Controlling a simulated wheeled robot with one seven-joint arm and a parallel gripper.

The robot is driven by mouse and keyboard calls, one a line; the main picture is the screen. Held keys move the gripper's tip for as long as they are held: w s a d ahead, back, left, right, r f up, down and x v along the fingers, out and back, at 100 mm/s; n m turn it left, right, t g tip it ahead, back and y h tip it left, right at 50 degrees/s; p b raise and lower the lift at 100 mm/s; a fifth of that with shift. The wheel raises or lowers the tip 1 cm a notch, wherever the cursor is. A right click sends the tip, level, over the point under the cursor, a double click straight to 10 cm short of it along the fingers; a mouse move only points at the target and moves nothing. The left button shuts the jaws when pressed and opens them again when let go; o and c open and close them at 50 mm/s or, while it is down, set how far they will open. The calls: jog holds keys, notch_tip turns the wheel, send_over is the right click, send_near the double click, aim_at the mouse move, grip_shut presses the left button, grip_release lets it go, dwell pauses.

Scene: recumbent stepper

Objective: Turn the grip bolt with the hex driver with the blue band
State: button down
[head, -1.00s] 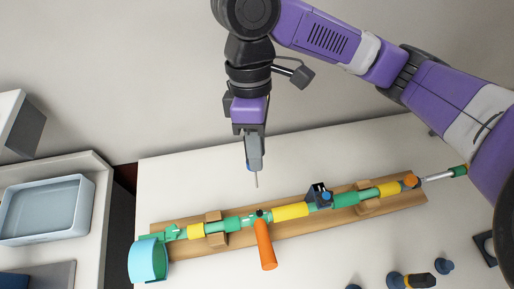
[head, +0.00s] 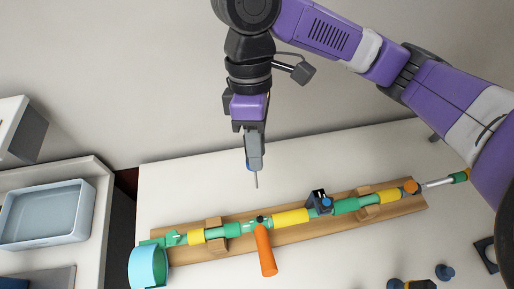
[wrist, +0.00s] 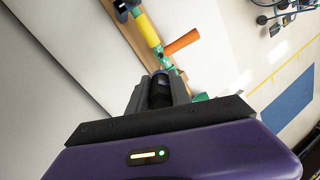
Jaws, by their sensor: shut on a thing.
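My gripper (head: 254,158) is shut on a hex driver whose thin metal shaft (head: 256,180) points down; a trace of blue shows beside the jaws. In the wrist view a dark, round handle end (wrist: 160,90) sits between the fingers. The shaft tip appears above the bench, apart from the long stepper arm (head: 290,217), which has green and yellow sections. An orange handle (head: 265,250) sticks out from it, with a small black part (head: 260,219) at its joint. I cannot tell surely whether that black part is the grip bolt.
A wooden cradle (head: 290,231) carries the arm. A dark clamp with a blue knob (head: 327,203) stands on it. A teal cuff (head: 148,268) is at its left end. Upright holders (head: 445,272) stand front right. A grey-blue tray (head: 45,240) lies left. Bench behind the arm is clear.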

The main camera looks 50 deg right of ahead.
jog(key=shift+v, duration=1.7)
dwell(0.6)
